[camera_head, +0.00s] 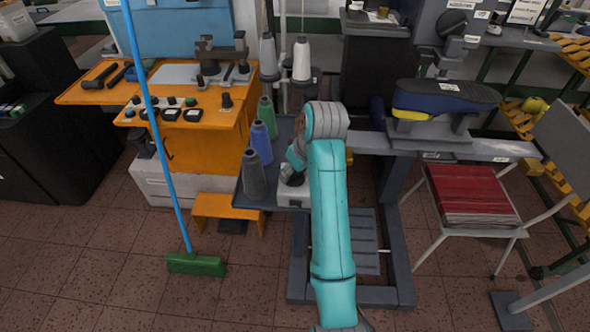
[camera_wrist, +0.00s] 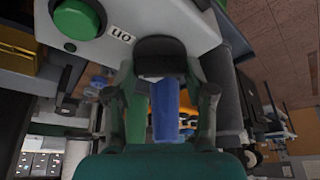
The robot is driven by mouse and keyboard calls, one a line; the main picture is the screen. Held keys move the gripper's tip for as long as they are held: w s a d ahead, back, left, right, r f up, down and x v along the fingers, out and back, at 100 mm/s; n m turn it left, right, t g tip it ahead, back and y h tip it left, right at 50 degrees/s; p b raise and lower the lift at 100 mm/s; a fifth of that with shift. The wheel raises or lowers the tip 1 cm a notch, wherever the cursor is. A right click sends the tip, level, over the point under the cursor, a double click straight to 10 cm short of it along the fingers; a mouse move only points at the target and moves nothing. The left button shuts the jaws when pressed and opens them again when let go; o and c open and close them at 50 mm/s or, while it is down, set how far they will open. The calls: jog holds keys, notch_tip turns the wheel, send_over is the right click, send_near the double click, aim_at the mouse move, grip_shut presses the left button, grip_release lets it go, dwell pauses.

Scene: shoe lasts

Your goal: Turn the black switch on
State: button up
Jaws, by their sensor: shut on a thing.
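My gripper (camera_wrist: 160,80) is shut on the black switch (camera_wrist: 160,48), with one finger at each side of it in the wrist view. The black switch is a dark rounded knob on a pale control box (camera_wrist: 120,12). A green round button (camera_wrist: 77,19) sits on the same box, to the left of the switch, with an "ON" label (camera_wrist: 121,34) upside down between them. In the head view, my gripper (camera_head: 292,172) is over the white box (camera_head: 292,197), partly hidden by my arm. The switch's exact turn angle cannot be told.
Grey, blue and green thread cones (camera_head: 254,176) stand just left of my gripper. An orange machine (camera_head: 205,140) is further left, and a broom (camera_head: 196,264) stands in front of it. A chair with red sheets (camera_head: 470,193) is at the right. Open floor lies at the front left.

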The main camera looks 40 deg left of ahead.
jog(key=m+t+h, duration=0.1)
jog(key=m, duration=0.3)
jog(key=shift+s, duration=0.1)
jog(key=shift+a+m+t+h, duration=0.1)
jog(key=shift+m+t+h, duration=0.5)
jog(key=shift+m, duration=1.5)
jog(key=o, duration=1.2)
jog(key=shift+c, duration=0.2)
